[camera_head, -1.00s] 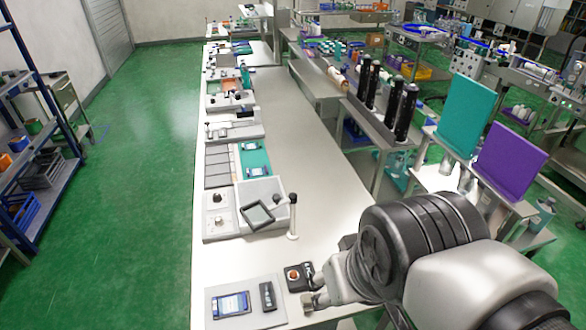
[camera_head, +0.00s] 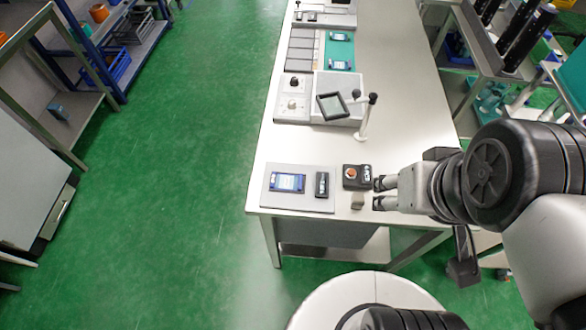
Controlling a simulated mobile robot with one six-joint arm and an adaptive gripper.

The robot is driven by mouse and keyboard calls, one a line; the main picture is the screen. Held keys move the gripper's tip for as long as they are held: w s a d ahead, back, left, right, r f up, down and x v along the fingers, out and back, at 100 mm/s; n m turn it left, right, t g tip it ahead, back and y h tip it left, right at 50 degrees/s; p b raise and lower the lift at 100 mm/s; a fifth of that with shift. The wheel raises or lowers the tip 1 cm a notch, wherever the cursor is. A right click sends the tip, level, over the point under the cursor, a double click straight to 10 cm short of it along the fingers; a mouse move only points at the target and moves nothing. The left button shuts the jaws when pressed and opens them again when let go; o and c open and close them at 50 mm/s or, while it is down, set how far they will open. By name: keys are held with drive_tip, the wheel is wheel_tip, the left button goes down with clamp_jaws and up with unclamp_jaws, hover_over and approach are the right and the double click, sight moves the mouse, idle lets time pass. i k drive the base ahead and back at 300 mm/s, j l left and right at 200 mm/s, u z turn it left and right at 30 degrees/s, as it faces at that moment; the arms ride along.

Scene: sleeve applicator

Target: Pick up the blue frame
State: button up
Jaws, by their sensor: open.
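A blue-edged rectangular frame with a pale, printed face (camera_head: 288,182) lies flat on a grey plate (camera_head: 308,205) near the front end of the long white table. A small dark upright-looking piece (camera_head: 322,184) sits beside it on the same plate. My gripper (camera_head: 378,194) is open and empty, its two fingers pointing left over the table's front right part. It is to the right of the blue frame and apart from it.
A dark box with a red-orange button (camera_head: 356,176) and a small grey block (camera_head: 357,201) stand between the plate and my gripper. Behind are a grey machine with a tilted dark frame (camera_head: 333,106) and a lever post (camera_head: 366,116). Green floor (camera_head: 190,200) is open on the left.

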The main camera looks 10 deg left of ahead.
sight(281, 181)
drive_tip(key=i+j, duration=0.1)
drive_tip(key=j, duration=0.7)
drive_tip(key=i+j, duration=0.1)
drive_tip(key=j, duration=0.7)
drive_tip(key=z, duration=0.05)
